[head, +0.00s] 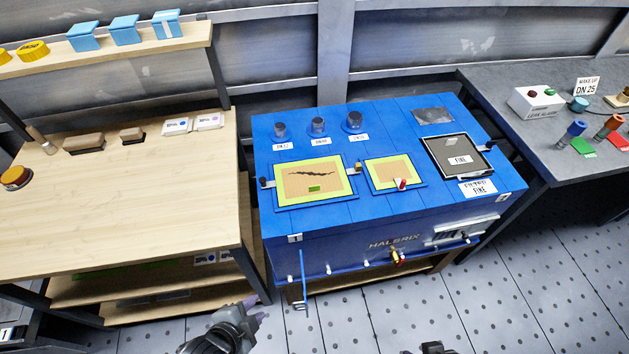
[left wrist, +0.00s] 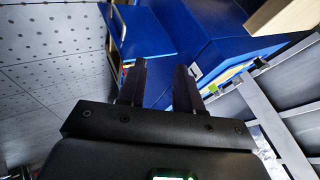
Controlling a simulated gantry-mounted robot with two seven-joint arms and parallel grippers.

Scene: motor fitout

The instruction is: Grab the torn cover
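A dark piece at the bottom edge, seemingly my right gripper (head: 432,347), is mostly cut off.
The blue machine (head: 370,225) also carries a smaller yellow-green panel (head: 394,174), a dark-framed panel (head: 457,156) marked FINE and several round knobs. A blue rod and valves stick out in front. A wooden bench (head: 100,225) stands left, a grey table (head: 520,130) right.

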